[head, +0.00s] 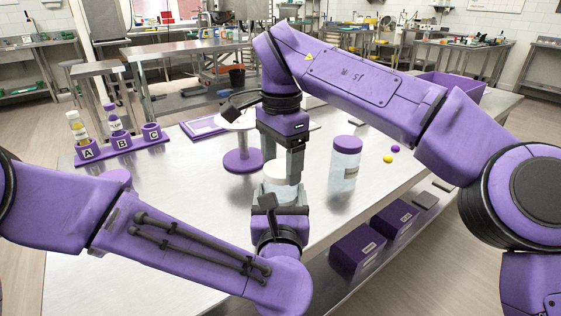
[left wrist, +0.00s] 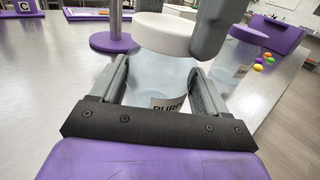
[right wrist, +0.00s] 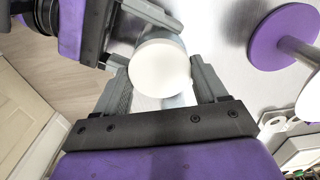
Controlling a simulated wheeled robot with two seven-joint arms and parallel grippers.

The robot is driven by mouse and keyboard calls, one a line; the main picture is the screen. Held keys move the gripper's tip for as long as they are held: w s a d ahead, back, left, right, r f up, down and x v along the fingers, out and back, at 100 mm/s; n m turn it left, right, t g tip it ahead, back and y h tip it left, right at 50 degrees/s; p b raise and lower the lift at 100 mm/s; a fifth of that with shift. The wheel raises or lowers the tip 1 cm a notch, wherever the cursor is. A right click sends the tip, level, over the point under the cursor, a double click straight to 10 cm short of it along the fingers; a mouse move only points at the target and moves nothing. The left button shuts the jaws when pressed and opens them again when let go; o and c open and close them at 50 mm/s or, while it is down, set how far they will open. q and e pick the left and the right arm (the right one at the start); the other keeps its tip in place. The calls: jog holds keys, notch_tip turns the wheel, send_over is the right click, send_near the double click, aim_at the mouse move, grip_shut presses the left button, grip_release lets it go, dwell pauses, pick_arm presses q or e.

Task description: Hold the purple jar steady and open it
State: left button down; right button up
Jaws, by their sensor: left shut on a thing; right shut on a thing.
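The purple jar (left wrist: 168,102) is a clear jar with a label starting "PUR" and a white lid (left wrist: 165,33). It stands upright on the steel table, partly hidden by my arms in the head view. My left gripper (left wrist: 160,82) is shut around the jar's body from the near side. My right gripper (head: 292,165) comes down from above and is shut on the white lid, which also shows round and pale between its fingers in the right wrist view (right wrist: 160,68). The lid sits at the jar's top; I cannot tell whether it is loose.
A white-topped stand with a purple base (head: 241,161) is behind left. A rack with bottles, marked A, B and C (head: 118,150), stands at the left.

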aim_at(281, 167)
jog(key=shift+r, duration=1.05)
jog(key=shift+r, duration=2)
pick_arm(q)
grip_release()
